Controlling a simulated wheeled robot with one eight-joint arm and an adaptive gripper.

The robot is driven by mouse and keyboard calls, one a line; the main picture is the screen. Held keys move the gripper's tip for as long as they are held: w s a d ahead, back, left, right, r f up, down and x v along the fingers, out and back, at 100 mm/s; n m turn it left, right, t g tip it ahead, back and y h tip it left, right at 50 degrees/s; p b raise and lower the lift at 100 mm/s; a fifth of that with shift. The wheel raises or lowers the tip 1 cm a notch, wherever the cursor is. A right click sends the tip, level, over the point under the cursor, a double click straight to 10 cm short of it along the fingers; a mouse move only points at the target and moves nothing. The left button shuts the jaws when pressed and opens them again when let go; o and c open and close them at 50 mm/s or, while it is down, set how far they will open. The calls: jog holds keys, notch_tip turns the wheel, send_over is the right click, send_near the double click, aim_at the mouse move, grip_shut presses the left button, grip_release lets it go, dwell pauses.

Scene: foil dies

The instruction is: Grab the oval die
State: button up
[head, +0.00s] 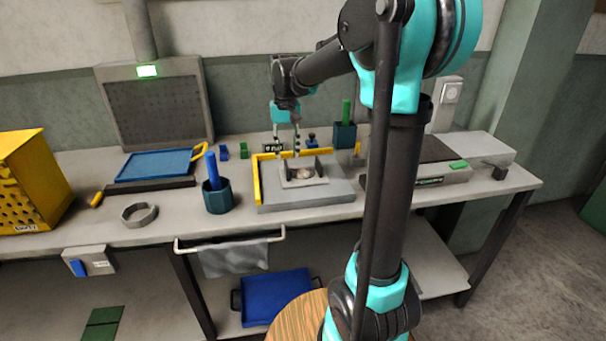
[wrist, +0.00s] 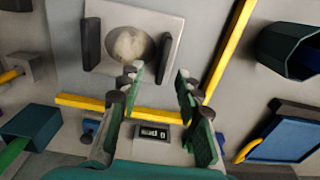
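No piece is marked as the oval die, and I cannot tell which one it is. A pale rounded piece (head: 304,174) sits in the grey holder (head: 290,183) on the bench; in the wrist view the pale rounded piece (wrist: 130,46) lies between two dark jaws. A small blue block (head: 224,152), a green block (head: 244,150) and a dark blue knobbed piece (head: 312,140) stand at the back of the bench; their outlines are too small to tell. My gripper (head: 287,146) is open and empty above the area behind the holder. Its green-padded fingers (wrist: 160,85) show wide apart.
A yellow rail (head: 257,180) edges the holder's plate. A small display (wrist: 153,132) shows beyond the rail, between my fingers. A teal cup (head: 217,197) stands left, another cup (head: 344,136) with a green rod behind right. A blue tray (head: 155,165) lies farther left.

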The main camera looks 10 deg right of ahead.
aim_at(287, 164)
jog(key=shift+s+a+f, duration=0.1)
jog(key=shift+s+f, duration=0.05)
jog(key=shift+f, duration=1.2)
jog(key=shift+s+a+f, duration=0.1)
jog(key=shift+f, duration=1.25)
grip_shut()
